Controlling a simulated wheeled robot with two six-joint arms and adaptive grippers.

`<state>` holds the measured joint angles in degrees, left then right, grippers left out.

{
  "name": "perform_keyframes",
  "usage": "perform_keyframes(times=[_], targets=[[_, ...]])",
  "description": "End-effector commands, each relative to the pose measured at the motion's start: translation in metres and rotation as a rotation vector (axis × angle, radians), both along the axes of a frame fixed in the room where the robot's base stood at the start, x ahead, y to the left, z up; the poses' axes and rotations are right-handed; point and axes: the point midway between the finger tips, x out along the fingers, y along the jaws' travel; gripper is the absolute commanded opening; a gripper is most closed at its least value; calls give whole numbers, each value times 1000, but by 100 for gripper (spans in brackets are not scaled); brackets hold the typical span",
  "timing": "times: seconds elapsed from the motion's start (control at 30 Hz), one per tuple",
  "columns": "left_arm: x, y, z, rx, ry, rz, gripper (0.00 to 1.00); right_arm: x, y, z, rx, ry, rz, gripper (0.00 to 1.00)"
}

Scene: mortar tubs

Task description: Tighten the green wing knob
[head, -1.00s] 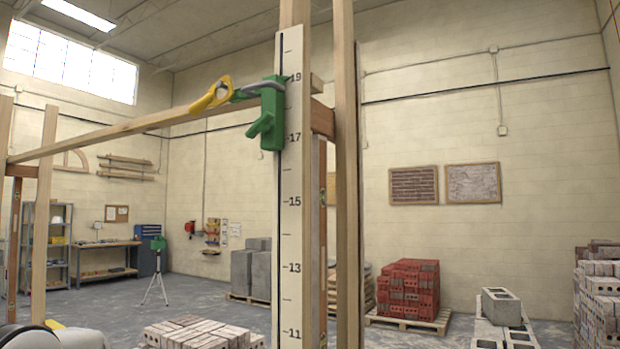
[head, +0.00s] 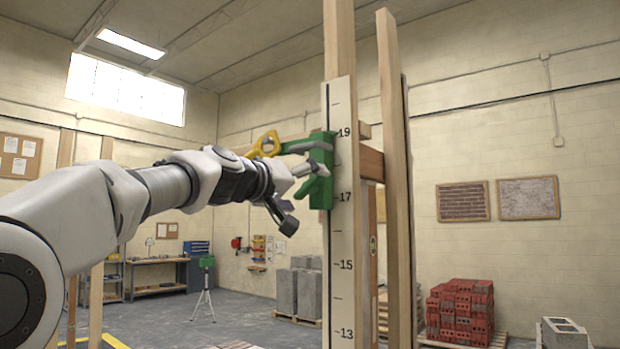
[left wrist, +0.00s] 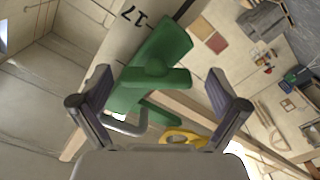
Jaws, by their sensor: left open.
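The green wing knob (head: 317,189) sits on the front of a green clamp block (head: 321,146), which is fixed to a tall marked staff (head: 341,230) between the 17 and 19 marks. My left gripper (head: 300,196) is open at the left of the block, close to the knob and partly covering it. In the left wrist view, the green wing knob (left wrist: 156,77) shows between the two spread fingers of my left gripper (left wrist: 160,84). I cannot tell whether a finger touches it. My right gripper is not in view.
A yellow-handled clamp (head: 265,145) with a grey bar sits just left of the block, near the horizontal wooden rail. A second wooden post (head: 395,180) stands right of the staff. Red bricks (head: 460,312) and grey blocks (head: 299,290) stand on pallets farther back.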

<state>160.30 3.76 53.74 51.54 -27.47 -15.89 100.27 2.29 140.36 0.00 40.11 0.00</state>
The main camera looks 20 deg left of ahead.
Motion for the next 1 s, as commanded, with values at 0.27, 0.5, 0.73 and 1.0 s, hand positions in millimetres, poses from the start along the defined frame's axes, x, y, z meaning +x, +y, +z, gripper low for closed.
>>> perform_keyframes(times=[0.27, 0.5, 0.73, 1.0], targets=[[16, -6, 0, 1, -1, 1, 98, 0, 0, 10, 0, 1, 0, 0], [15, -6, 0, 1, 0, 0, 48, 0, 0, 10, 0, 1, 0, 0], [15, -6, -1, 2, -1, 0, 38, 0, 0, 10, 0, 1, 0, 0], [15, -6, -2, 55, -20, 0, 38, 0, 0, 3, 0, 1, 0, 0]])
